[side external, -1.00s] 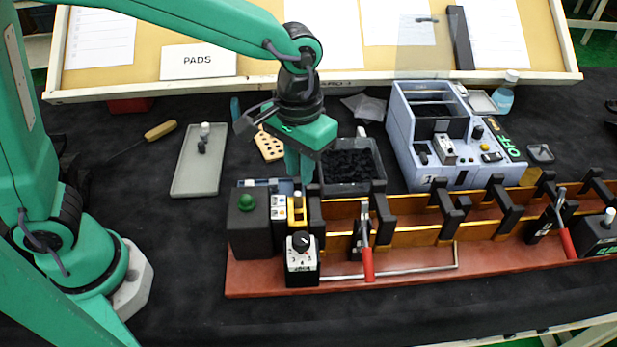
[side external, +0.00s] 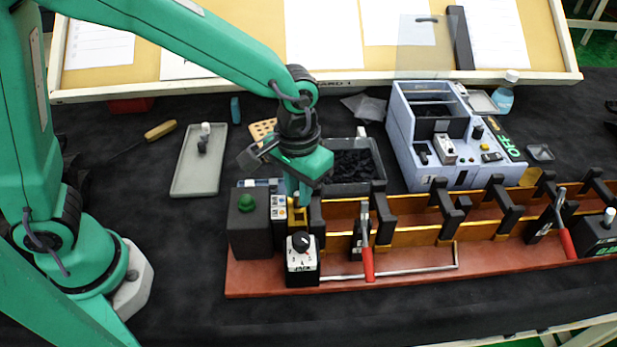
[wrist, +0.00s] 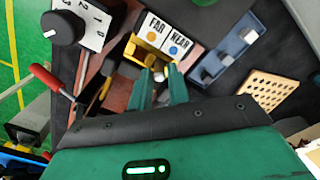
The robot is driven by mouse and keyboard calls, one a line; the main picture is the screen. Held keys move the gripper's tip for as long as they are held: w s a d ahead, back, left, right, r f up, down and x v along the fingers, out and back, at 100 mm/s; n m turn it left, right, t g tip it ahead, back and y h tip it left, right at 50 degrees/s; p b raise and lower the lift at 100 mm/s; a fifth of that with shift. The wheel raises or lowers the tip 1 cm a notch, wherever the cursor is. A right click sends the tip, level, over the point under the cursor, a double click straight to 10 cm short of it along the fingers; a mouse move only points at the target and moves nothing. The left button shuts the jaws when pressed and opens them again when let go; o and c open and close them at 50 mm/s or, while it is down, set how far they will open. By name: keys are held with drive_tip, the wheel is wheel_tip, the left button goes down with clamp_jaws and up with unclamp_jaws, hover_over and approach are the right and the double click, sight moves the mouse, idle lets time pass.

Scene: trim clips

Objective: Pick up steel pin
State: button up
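My gripper (side external: 298,203) points down at the yellow holder (side external: 299,216) at the left end of the red-brown base. In the wrist view its two green fingers (wrist: 160,78) stand apart with a narrow gap. The yellow holder (wrist: 148,53) lies just beyond the fingertips, beside the FAR/NEAR label. The fingers hide much of the holder in the side view.
A black dial box (side external: 302,260) stands in front of the holder, and a black box with a green button (side external: 248,222) stands left. A red-handled lever (side external: 367,250) is to the right. A dark-filled bin (side external: 354,168) is behind. A grey tray (side external: 184,180) lies left.

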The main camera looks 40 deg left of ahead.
idle(0.3)
clamp_jaws()
drive_tip(key=shift+r, duration=0.2)
drive_tip(key=shift+r, duration=0.55)
drive_tip(key=r, duration=0.3)
drive_tip(key=shift+s+d+r, duration=0.1)
drive_tip(key=shift+s+d, duration=0.1)
drive_tip(key=shift+s, duration=0.1)
drive_tip(key=s+d+r, duration=0.5)
drive_tip(key=s+r, duration=0.1)
drive_tip(key=s, duration=0.3)
drive_tip(key=shift+s+d+r, duration=0.15)
drive_tip(key=shift+s+r, duration=0.05)
drive_tip(key=shift+s, duration=0.1)
